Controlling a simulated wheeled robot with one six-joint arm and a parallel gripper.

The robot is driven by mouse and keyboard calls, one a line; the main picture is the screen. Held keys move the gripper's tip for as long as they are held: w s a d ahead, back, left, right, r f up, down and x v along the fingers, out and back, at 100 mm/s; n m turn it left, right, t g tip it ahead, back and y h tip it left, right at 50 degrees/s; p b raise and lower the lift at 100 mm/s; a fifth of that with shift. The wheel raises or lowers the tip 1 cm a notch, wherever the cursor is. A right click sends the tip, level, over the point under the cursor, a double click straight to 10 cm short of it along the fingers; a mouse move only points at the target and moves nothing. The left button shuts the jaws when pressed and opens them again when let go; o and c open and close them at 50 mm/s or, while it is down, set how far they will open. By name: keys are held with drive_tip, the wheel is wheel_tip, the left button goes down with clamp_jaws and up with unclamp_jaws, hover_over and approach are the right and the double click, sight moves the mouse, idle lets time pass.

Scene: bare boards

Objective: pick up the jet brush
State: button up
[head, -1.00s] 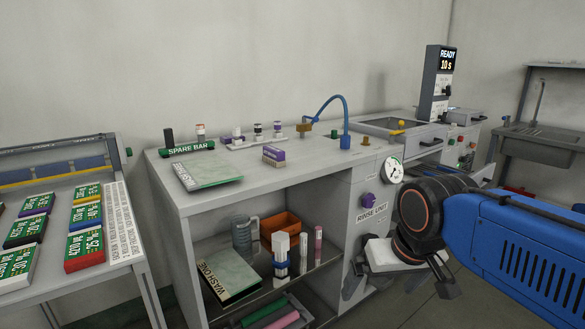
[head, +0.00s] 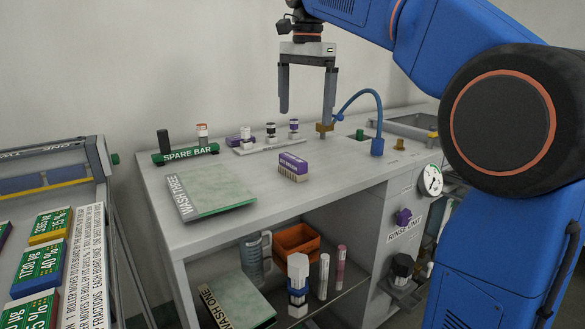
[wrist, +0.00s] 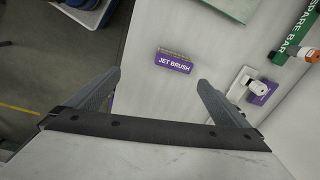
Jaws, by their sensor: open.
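The jet brush (head: 293,167) is a small block with a purple top, white lettering and tan bristles below. It lies on the grey bench top, right of the WASH THREE plate. In the wrist view the jet brush (wrist: 174,62) shows its JET BRUSH label, just ahead of the fingers and between their lines. My gripper (head: 306,113) is open and empty, pointing down above the bench, over the back part behind the brush in the picture. In the wrist view both fingers of my gripper (wrist: 159,79) are spread, with nothing between them.
The WASH THREE plate (head: 214,191) lies left of the brush. A green SPARE BAR (head: 187,156) and a rack (head: 269,144) with small fittings stand behind. A blue curved hose (head: 376,120) stands to the right. The bench around the brush is clear.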

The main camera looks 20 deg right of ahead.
drive_tip(key=w+a+r+m, duration=0.1)
drive_tip(key=w+r+m, duration=0.1)
drive_tip(key=w, duration=0.2)
hover_over(293, 157)
drive_tip(key=shift+g, duration=0.3)
drive_tip(key=f, duration=1)
drive_tip(key=shift+s+d+f, duration=0.1)
drive_tip(key=shift+s+f, duration=0.2)
drive_tip(key=shift+s, duration=0.05)
drive_tip(key=shift+w+f, duration=0.15)
drive_tip(key=shift+f, duration=1.45)
drive_tip(key=shift+w+f, duration=0.1)
drive_tip(key=shift+f, duration=1.45)
drive_tip(key=c, duration=1.2)
